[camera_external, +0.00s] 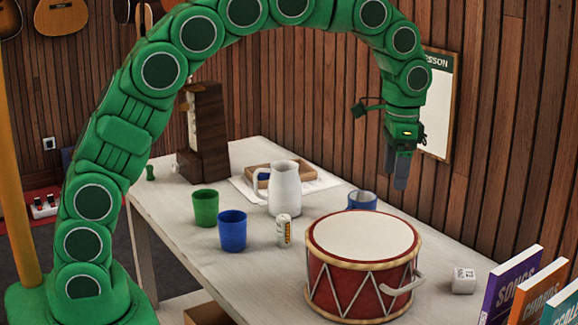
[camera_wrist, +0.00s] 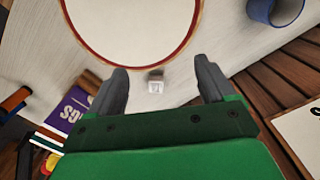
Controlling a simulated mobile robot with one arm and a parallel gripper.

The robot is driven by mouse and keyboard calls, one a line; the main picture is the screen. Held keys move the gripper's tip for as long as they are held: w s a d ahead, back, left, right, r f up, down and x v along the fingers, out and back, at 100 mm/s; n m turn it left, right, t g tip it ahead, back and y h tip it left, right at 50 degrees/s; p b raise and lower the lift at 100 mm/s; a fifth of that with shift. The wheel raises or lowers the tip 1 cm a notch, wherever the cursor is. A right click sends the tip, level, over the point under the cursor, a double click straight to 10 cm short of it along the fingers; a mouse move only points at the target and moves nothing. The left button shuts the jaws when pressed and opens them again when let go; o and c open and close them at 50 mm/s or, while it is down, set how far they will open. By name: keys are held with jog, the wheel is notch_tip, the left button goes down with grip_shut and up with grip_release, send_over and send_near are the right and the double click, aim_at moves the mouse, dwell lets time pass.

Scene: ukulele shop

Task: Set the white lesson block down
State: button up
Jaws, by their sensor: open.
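The white lesson block (camera_external: 464,281) is a small white cube with dark marks. It rests on the table at the right of the drum in the external view, near the books. My gripper (camera_external: 398,172) is in the air above the table's far side, pointing down, apart from the block, open and empty. In the wrist view the block (camera_wrist: 156,86) shows small, lying on the table beyond and between the two open fingers (camera_wrist: 160,88), close to the drum's rim.
A red drum (camera_external: 361,236) with a white head takes up the table's (camera_external: 190,252) front right. Upright books (camera_external: 513,290) stand at the right.

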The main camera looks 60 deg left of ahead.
jog(key=s+a+r+n, duration=0.2)
jog(key=s+a+r, duration=0.3)
jog(key=s, duration=0.5)
jog(key=s+a+f+n, duration=0.1)
jog(key=s+a, duration=0.2)
jog(key=s, duration=0.8)
jog(key=s+a+f+n, duration=0.1)
jog(key=s+a, duration=0.3)
jog(key=s, duration=0.8)
jog(key=s+a+f+n+g, duration=0.1)
jog(key=s+a+n, duration=0.1)
jog(key=s, duration=0.9)
jog(key=shift+s+a+f, duration=0.15)
jog(key=shift+s+a, duration=0.2)
jog(key=shift+a, duration=0.45)
